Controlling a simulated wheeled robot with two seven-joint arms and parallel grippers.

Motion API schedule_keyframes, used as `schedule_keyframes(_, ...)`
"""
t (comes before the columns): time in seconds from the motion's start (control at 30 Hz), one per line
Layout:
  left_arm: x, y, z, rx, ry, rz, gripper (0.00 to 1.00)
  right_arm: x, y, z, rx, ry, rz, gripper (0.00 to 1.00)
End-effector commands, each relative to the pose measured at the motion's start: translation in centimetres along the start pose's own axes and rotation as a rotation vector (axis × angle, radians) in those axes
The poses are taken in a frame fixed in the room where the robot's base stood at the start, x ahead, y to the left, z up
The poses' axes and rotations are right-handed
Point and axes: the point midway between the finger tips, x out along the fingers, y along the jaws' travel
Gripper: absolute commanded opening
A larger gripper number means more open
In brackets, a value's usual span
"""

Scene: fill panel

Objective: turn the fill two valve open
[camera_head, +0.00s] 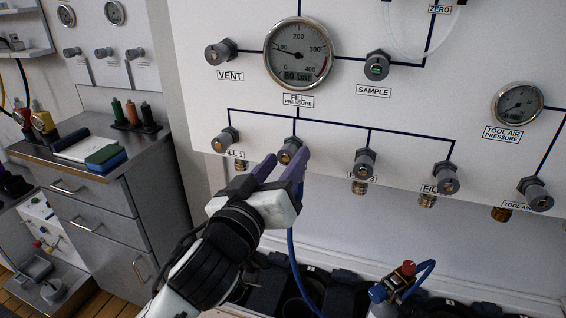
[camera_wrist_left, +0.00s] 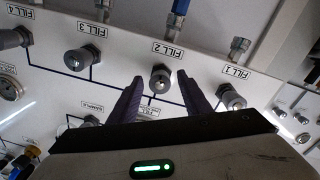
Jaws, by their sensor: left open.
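The fill two valve is a grey knob (camera_head: 290,152) below the fill pressure gauge, on the second branch from the left. In the left wrist view, where the panel is upside down, the knob (camera_wrist_left: 160,78) sits by its FILL 2 label (camera_wrist_left: 168,50). My left gripper (camera_head: 283,168) is open, with purple fingers close to the knob; one finger partly covers its lower area in the head view. In the left wrist view the fingers (camera_wrist_left: 159,85) lie on either side of the knob. Contact cannot be told. My right gripper is not in view.
The fill one knob (camera_head: 225,140) and fill three knob (camera_head: 365,162) flank this valve. A blue hose (camera_head: 292,262) hangs below. A red and blue fitting (camera_head: 400,280) stands at the lower right. A steel cabinet (camera_head: 120,205) is at the left.

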Motion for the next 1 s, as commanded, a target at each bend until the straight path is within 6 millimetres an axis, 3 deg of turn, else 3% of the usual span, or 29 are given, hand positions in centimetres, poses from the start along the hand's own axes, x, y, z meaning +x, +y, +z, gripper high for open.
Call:
schedule_keyframes(0.17,-0.9,0.0,0.1,-0.001,-0.001,0.0,0.44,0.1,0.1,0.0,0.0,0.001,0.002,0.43)
schedule_keyframes(0.6,-8.8,-0.1,0.1,-0.001,-0.002,0.0,0.44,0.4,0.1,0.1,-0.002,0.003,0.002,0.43)
schedule_keyframes(0.8,-10.2,0.0,0.0,0.0,0.0,-0.001,0.44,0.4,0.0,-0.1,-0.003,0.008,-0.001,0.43)
schedule_keyframes(1.0,-10.3,0.0,0.0,0.001,0.0,-0.001,0.44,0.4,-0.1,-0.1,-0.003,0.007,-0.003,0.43)
